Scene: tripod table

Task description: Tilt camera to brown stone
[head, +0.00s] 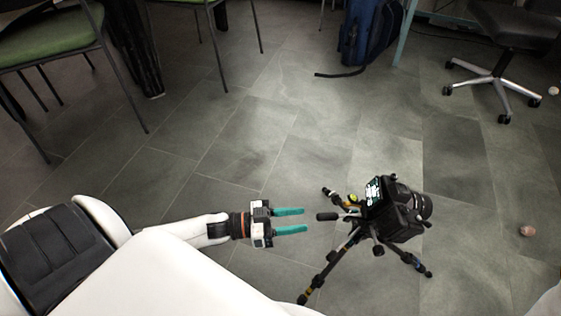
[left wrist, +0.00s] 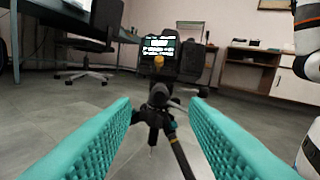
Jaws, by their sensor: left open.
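A black camera (head: 402,212) with a lit screen sits on a tripod (head: 330,262) with spread legs on the floor. Its lens points right in the head view. A tripod handle (head: 327,216) sticks out to the left. A small brown stone (head: 527,230) lies on the floor to the right of the camera. My left gripper (head: 290,221) is open and empty, just left of the handle and apart from it. In the left wrist view the camera (left wrist: 190,62) and tripod (left wrist: 157,105) stand ahead between the teal fingers. My right gripper is not in view.
A white ball-like stone (head: 553,91) lies near the wheeled office chair (head: 500,80) at the upper right. A blue backpack (head: 367,32) stands at the back. Green chairs (head: 45,40) stand at the upper left. The tiled floor around the tripod is clear.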

